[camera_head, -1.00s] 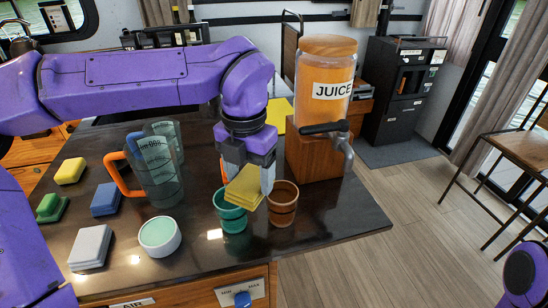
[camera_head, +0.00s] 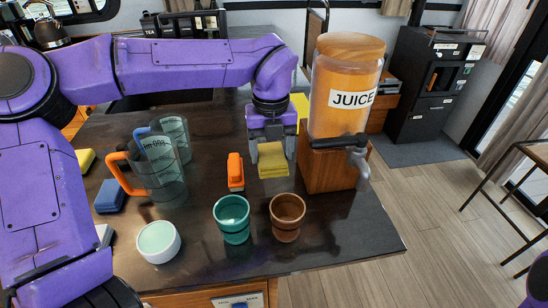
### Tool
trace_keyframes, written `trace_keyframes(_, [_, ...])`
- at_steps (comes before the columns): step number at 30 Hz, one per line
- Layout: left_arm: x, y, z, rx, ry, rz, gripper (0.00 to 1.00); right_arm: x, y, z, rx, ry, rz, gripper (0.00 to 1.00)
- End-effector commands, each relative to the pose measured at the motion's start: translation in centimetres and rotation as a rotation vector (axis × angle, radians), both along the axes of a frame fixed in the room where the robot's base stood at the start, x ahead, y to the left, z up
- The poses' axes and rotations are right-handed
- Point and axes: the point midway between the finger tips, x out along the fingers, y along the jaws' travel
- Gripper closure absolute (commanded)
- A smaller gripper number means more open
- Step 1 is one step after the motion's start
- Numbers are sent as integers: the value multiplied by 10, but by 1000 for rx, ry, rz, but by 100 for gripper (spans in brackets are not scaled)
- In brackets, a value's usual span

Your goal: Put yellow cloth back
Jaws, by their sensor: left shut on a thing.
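My left gripper (camera_head: 271,150) is shut on a folded yellow cloth (camera_head: 273,163). It holds the cloth over the dark counter, just left of the juice dispenser's wooden stand. I cannot tell whether the cloth touches the counter. Another yellow piece (camera_head: 299,104) shows behind the gripper, partly hidden by it and the dispenser. My right gripper is out of view; only a bit of purple arm shows at the lower right.
An orange-topped item (camera_head: 235,170) lies left of the cloth. A teal cup (camera_head: 232,222) and a brown cup (camera_head: 286,220) stand in front. The juice dispenser (camera_head: 340,120) is close on the right. Measuring jugs (camera_head: 160,178), a white bowl (camera_head: 158,243) and a blue sponge (camera_head: 109,197) are left.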

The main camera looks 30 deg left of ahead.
Motion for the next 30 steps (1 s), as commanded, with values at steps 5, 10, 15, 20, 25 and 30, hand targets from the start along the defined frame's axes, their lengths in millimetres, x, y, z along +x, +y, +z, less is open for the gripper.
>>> trace_keyframes(5, [29,12,-34,1,4,0,56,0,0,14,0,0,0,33])
trace_keyframes(10, [42,17,-52,1,3,0,56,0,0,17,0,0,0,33])
trace_keyframes(15, [48,20,-79,0,5,-2,56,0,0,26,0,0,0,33])
trace_keyframes(20, [48,20,-88,-1,1,-2,56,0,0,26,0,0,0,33])
trace_keyframes(25, [48,20,-89,-1,1,-1,56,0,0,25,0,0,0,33])
trace_keyframes(30, [48,20,-90,0,0,-1,6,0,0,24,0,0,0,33])
